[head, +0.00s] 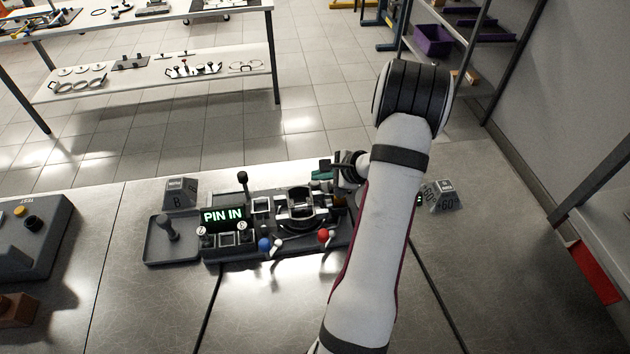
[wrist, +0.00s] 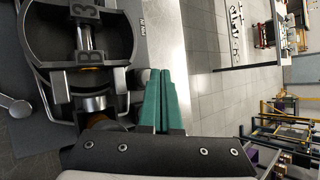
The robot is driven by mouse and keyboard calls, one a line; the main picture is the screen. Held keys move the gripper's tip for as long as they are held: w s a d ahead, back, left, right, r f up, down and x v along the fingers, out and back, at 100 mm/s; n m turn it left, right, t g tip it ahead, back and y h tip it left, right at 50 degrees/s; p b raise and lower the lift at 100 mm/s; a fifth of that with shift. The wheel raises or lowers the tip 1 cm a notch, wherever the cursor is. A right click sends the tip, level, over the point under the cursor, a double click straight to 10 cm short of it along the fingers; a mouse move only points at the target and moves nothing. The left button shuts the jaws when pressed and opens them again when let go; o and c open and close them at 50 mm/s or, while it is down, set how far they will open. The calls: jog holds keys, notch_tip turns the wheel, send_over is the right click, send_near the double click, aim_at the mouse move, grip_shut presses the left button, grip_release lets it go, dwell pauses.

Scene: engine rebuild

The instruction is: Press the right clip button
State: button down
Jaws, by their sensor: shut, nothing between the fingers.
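The engine fixture (head: 228,248) stands on the bench with a lit display reading "PIN IN" (head: 223,217). A dark cradle (head: 301,207) sits on its right half and holds a part marked "B 3" (wrist: 88,9), seen in the wrist view. An amber piece (head: 340,201) shows at the cradle's right side, mostly hidden in the wrist view. I cannot tell which part is the right clip button. My gripper (head: 318,174) is at the far right side of the cradle. Its green fingers (wrist: 160,72) are together and empty, beside the cradle, with no contact visible.
Blue (head: 264,244) and red (head: 323,236) ball levers stand at the fixture's front. A black-knobbed lever (head: 242,178) rises behind the display. A tray (head: 152,252) and marked blocks (head: 180,192) are near. My arm hides the fixture's right end. Bare bench lies in front.

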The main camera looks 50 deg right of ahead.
jog(key=shift+a+f, duration=0.25)
jog(key=shift+f, duration=0.65)
dwell(0.7)
jog(key=shift+r, duration=0.95)
notch_tip(320, 180, up, 5)
jog(key=shift+d+r, duration=0.1)
dwell(0.7)
